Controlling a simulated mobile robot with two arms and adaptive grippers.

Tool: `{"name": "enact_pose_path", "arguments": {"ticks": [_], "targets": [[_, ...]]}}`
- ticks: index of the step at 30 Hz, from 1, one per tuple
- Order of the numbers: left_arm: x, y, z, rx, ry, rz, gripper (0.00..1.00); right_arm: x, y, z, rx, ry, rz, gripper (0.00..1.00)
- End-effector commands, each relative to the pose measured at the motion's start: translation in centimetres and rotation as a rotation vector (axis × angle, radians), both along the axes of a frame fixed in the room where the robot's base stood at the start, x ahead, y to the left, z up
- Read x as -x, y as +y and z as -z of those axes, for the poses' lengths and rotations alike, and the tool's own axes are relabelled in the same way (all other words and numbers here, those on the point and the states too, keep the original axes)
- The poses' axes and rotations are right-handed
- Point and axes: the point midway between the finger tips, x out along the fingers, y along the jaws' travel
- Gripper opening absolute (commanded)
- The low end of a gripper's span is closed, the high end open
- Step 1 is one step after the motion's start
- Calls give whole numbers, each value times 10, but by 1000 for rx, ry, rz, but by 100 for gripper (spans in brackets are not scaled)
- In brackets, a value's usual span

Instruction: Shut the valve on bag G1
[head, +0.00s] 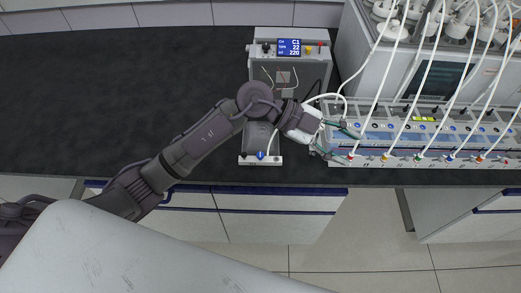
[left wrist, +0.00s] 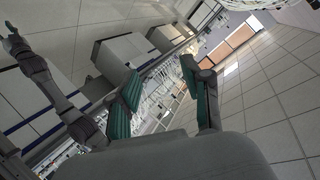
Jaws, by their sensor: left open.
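My left arm reaches across the bench, and its gripper (head: 342,143) is open at the left end of a long clear rack (head: 385,139). Its two green-padded fingers are spread, and they also show apart in the left wrist view (left wrist: 167,108) with nothing held between them. Small coloured valves line the rack's front edge; the red one (head: 351,156) is closest to the fingers. A blue valve (head: 261,155) sits on a small white base left of the gripper. I cannot read any G1 label, and no bag is clearly identifiable. An arm, probably my right, ends at the left wrist view's upper left (left wrist: 13,38).
A grey instrument box (head: 290,58) with a blue display stands behind my left forearm. A large white machine (head: 430,65) stands behind the rack, with several white tubes running down in front of it. The dark bench (head: 110,90) is clear at left.

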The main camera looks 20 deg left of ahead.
Motion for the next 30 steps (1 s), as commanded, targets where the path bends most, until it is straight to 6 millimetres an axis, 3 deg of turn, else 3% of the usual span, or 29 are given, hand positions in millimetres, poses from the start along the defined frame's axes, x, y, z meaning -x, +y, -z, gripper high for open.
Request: {"name": "enact_pose_path", "arguments": {"ticks": [3, 5, 9, 12, 15, 20, 30], "targets": [[-18, 51, 41, -432, 87, -19, 49, 1, 0, -1, 0, 2, 0, 41], [-29, 84, 53, -630, 138, -79, 49, 1, 0, -1, 0, 2, 0, 41], [-48, 154, 56, -976, 236, -263, 49, 2, 0, -1, 1, 3, 1, 41], [-54, 185, 50, -1109, 276, -365, 49, 2, 0, -2, 1, 3, 1, 41], [-55, 199, 48, -1166, 298, -414, 49, 2, 0, -2, 1, 3, 1, 41], [-54, 200, 62, -1175, 304, -420, 49, 2, 0, -8, 1, 4, 1, 41], [-53, 199, 132, -1172, 305, -416, 49, 2, 2, -26, -2, 3, 3, 41]]}}
